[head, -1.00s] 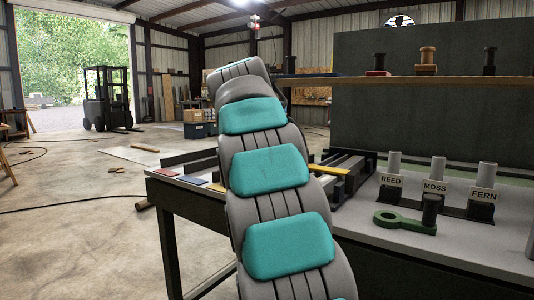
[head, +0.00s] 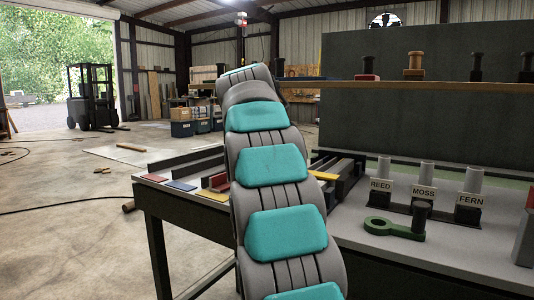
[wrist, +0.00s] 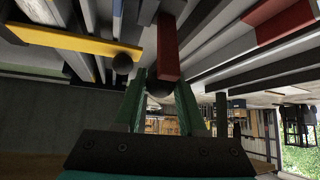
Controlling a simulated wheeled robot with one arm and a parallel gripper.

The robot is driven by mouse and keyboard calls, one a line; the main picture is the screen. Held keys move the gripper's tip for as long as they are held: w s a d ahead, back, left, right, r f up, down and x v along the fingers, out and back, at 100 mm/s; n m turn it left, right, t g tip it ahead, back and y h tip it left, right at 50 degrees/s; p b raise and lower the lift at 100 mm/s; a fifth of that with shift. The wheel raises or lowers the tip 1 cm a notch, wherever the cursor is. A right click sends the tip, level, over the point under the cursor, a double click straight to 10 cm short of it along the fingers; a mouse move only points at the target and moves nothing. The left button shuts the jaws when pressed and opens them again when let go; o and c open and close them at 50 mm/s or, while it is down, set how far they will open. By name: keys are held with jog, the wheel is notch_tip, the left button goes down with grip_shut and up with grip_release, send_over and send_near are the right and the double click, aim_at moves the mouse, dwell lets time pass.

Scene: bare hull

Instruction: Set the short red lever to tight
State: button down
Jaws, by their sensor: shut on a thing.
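In the wrist view, the red lever (wrist: 168,48) is a short bar with a dark round knob (wrist: 160,86) at its near end. My gripper (wrist: 163,90) has its green fingers closed around this knob. A yellow lever (wrist: 75,42) with its own dark knob (wrist: 122,64) lies to the left, apart from my fingers. In the head view, my arm hides my gripper and the red lever. The yellow lever (head: 323,176) shows just right of my arm. I can see no mark for tight.
Grey rails with red (head: 153,178), blue (head: 180,185) and yellow (head: 212,195) end plates lie on the bench left of my arm. Posts labelled REED, MOSS and FERN (head: 469,200) and a green ring-ended tool (head: 380,227) stand right. A shelf (head: 440,83) crosses above.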

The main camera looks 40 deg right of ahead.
jog(key=shift+d+f, duration=0.25)
jog(key=shift+d, duration=0.15)
jog(key=c, duration=0.8)
grip_release()
jog(key=shift+d, duration=0.1)
jog(key=shift+r, duration=0.15)
jog(key=shift+s+a+r, duration=0.15)
jog(key=shift+a+r, duration=0.05)
jog(key=shift+a, duration=0.1)
jog(key=v, duration=0.7)
